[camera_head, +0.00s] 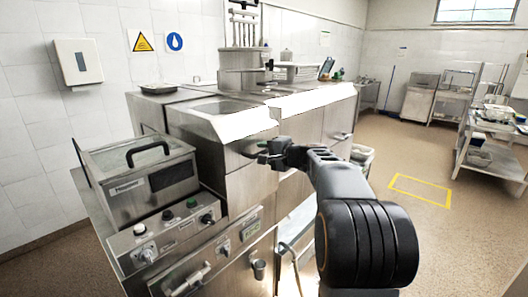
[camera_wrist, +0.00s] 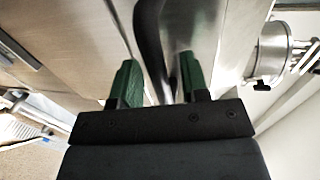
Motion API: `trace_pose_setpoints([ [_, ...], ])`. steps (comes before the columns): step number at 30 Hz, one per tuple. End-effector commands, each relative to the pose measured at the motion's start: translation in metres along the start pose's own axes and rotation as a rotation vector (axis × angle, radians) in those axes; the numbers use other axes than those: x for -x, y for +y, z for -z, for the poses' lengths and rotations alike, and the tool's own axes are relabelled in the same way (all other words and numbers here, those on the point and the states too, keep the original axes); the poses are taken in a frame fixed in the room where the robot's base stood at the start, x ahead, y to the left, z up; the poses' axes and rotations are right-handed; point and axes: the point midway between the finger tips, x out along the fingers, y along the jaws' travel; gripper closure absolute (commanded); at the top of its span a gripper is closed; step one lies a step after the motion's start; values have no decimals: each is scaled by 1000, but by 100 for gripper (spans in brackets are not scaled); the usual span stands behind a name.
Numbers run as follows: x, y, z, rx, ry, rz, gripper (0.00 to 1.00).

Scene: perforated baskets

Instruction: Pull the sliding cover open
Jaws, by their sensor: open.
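My gripper (camera_head: 262,153) reaches left to the steel front of the middle counter unit (camera_head: 252,185), just below its bright top edge. In the wrist view, its two green fingers (camera_wrist: 157,83) stand apart. A dark curved bar (camera_wrist: 149,45) runs between them, against brushed steel panels; I cannot tell whether either finger touches it. I cannot tell for sure which part is the sliding cover. A steel lid (camera_head: 128,153) with a black handle (camera_head: 148,152) lies closed on the box-shaped appliance at the left, apart from my gripper.
A control panel with knobs (camera_head: 168,230) sits below the boxed appliance. A silver round fitting (camera_wrist: 270,52) stands right of my fingers in the wrist view. A steel shelf rack (camera_head: 488,140) stands at the right. The floor around the yellow marked rectangle (camera_head: 420,190) is clear.

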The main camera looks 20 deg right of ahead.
Motion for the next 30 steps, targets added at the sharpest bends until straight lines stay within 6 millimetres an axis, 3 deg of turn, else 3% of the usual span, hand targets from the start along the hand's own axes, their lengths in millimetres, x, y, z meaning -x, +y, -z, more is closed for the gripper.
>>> trace_pose_setpoints([
  [9,-2,0,0,0,-1,0,59],
  [22,-2,0,0,0,-1,-1,99],
  [30,-2,1,0,0,-1,-1,100],
])
